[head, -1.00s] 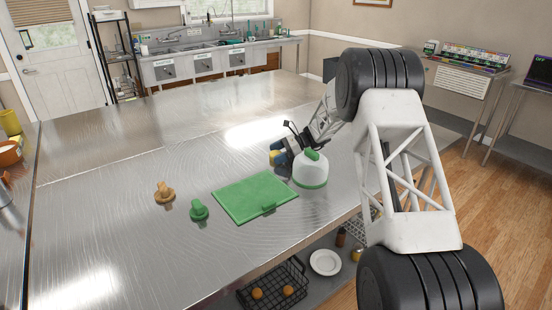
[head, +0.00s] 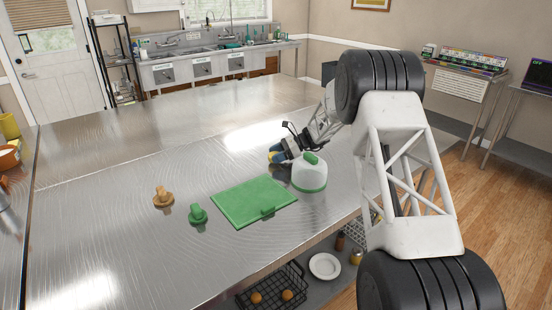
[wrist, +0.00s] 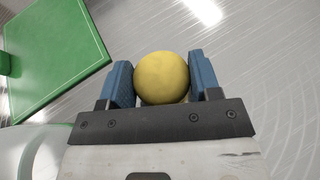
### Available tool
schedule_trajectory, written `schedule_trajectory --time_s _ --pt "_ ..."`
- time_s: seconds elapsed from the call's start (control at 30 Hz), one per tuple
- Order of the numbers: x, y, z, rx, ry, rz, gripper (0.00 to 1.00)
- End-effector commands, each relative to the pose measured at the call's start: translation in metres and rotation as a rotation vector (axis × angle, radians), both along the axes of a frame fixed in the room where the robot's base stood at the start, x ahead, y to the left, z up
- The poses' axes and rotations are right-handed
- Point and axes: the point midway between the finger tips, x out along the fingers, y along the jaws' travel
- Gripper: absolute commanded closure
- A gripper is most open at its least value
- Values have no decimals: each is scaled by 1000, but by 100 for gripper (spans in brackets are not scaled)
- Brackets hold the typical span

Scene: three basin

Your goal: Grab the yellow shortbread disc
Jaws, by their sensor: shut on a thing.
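The yellow shortbread disc (wrist: 162,78) is round and plain yellow. In the wrist view it sits between the two blue fingers of my gripper (wrist: 162,82), which are shut on it from both sides. In the head view my gripper (head: 279,155) is low over the metal counter, just behind and left of the white and green jug. The disc is mostly hidden there. I cannot tell whether the disc touches the counter.
A green board (head: 250,203) lies close by on the metal counter (head: 130,250). A white jug with green cap and base (head: 309,175) stands beside my gripper. A green knobbed item (head: 198,214) and a tan one (head: 163,197) stand to the left. The counter's far part is clear.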

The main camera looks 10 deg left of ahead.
Motion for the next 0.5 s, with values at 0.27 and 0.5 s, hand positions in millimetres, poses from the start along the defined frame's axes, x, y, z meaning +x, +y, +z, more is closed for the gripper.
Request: schedule_trajectory --time_s 0.27,0.5 --pt "0 0 40 1 -2 1 66" --pt "0 0 72 0 -1 -1 66"
